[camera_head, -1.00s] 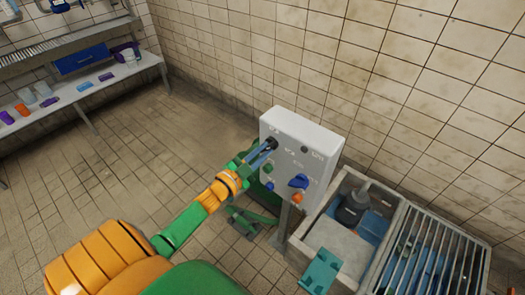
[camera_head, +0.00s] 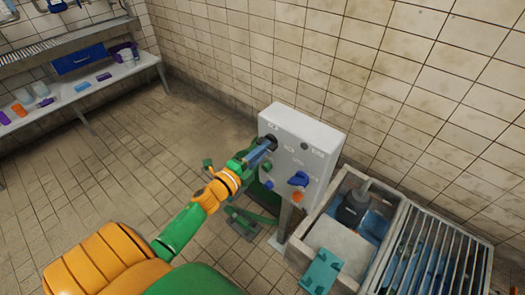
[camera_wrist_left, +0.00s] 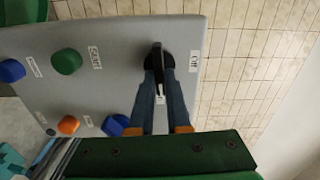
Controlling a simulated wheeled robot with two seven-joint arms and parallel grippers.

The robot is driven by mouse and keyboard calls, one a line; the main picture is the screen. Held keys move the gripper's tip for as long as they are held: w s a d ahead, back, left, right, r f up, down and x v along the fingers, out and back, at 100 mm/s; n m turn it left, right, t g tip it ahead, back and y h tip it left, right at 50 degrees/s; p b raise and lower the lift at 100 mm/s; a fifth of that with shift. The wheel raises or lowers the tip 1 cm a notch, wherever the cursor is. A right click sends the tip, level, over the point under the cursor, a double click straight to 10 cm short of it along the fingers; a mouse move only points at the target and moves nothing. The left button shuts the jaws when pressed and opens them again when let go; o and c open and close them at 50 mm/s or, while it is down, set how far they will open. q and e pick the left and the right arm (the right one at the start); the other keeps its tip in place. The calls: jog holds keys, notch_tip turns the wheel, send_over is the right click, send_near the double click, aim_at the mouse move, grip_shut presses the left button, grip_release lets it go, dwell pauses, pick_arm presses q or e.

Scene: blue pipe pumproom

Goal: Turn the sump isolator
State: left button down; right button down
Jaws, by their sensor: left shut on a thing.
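A pale grey control box (camera_head: 316,141) stands on a post in front of the tiled wall. A black rotary handle (camera_wrist_left: 157,57) sits on its face, at the upper left in the head view; I take it for the sump isolator, though the labels are too small to read surely. My left gripper (camera_head: 267,147) is at this handle. In the left wrist view its two blue fingers (camera_wrist_left: 160,84) are shut on the handle, one on each side. The fingers partly hide the handle in the head view. My right gripper is not in view.
The box also carries a blue lever (camera_head: 299,179), an orange knob (camera_head: 297,196), a green knob (camera_wrist_left: 67,61) and a blue knob (camera_wrist_left: 11,71). A sump with a grating (camera_head: 429,250) is at the right.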

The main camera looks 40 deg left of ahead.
pick_arm(q)
jog(key=shift+m, duration=0.5)
jog(key=c, duration=0.9)
grip_release()
jog(key=s, duration=0.7)
jog(key=shift+a+b, duration=0.3)
